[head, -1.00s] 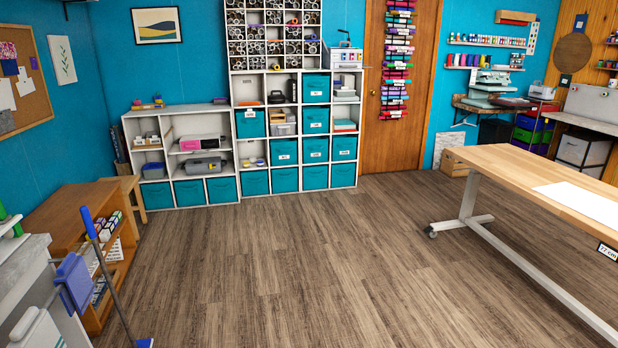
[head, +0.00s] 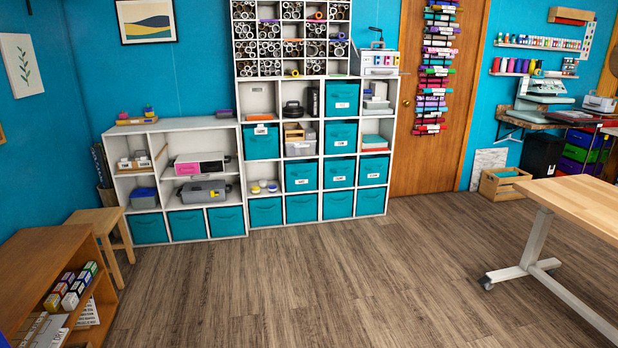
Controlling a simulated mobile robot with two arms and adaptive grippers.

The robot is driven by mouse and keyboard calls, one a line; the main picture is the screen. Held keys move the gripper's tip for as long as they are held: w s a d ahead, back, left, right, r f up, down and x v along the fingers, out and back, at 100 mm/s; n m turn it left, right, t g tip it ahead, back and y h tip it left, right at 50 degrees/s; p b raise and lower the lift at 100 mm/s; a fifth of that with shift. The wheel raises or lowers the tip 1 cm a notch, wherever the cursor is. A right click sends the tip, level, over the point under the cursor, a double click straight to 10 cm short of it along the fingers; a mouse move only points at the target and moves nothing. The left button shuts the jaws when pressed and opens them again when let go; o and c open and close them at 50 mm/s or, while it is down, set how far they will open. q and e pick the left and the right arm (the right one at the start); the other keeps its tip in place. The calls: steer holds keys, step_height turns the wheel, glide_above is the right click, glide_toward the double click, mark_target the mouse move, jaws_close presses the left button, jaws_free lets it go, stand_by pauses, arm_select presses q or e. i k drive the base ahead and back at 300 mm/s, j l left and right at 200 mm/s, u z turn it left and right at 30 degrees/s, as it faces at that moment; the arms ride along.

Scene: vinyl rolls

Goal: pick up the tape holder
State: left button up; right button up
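I cannot make out for certain which thing is the tape holder. In the head view, a cubby of the white shelf wall (head: 244,222) holds small yellow and white rolls (head: 264,187). A black item (head: 293,109) sits in a higher cubby; it is too small to identify. The low white shelf on the left (head: 167,180) carries a pink and grey machine (head: 201,163) and a grey case (head: 203,191). Neither of my grippers shows in this view.
Wood floor (head: 300,285) lies clear up to the shelves. A wooden table (head: 570,205) on a wheeled white leg stands right. A low brown shelf (head: 40,270) and a wooden stool (head: 100,220) stand left. A wooden crate (head: 503,184) sits by the back wall.

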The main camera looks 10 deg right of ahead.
mark_target(539, 73)
steer(key=i+z, duration=0.2)
steer(key=i, duration=0.25)
steer(key=i+z, duration=0.2)
steer(key=i, duration=0.25)
steer(key=i+z, duration=0.2)
steer(key=i, duration=0.3)
steer(key=i+j+z, duration=0.15)
steer(key=i, duration=0.25)
steer(key=i+j+z, duration=0.2)
steer(key=i, duration=0.25)
steer(key=i+z, duration=0.4)
steer(key=i, duration=2.6)
steer(key=i+z, duration=0.15)
steer(key=i, duration=0.35)
steer(key=i+z, duration=0.2)
steer(key=i, duration=0.3)
steer(key=i+j+z, duration=0.15)
steer(key=i, duration=0.3)
steer(key=i+j+z, duration=0.15)
steer(key=i, duration=0.35)
steer(key=i+z, duration=0.45)
steer(key=i, duration=0.7)
